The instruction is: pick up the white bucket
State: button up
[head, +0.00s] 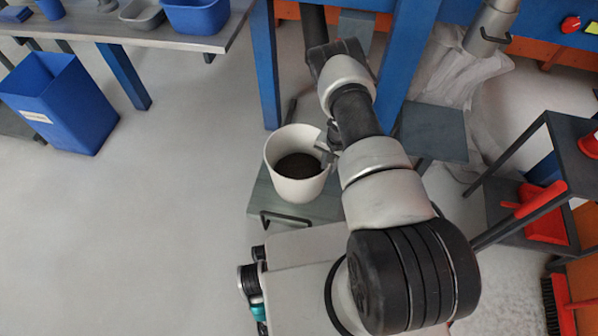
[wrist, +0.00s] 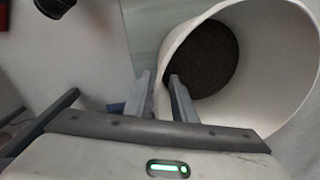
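The white bucket (head: 282,180) stands upright on a grey-green platform (head: 262,200) in the head view, with dark material in its bottom. My gripper (head: 328,147) is at the right side of its rim, partly hidden by my arm. In the wrist view, the bucket (wrist: 290,95) fills the upper right. My gripper's two fingers (wrist: 160,85) straddle the bucket wall, one outside and one inside. The fingers stand apart, and the wall does not appear clamped.
Blue posts (head: 265,70) of a frame stand just behind the bucket. A dark shelf rack (head: 545,125) with red items is at the right. A blue bin (head: 62,105) and a table (head: 160,38) are at the left. The floor left of the platform is clear.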

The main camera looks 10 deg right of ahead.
jog(key=f, duration=0.2)
jog(key=f+b, duration=0.1)
jog(key=shift+a+f, duration=0.2)
jog(key=shift+f, duration=0.15)
grip_shut()
dwell(0.9)
jog(key=shift+w+r, duration=0.15)
jog(key=shift+w, duration=0.05)
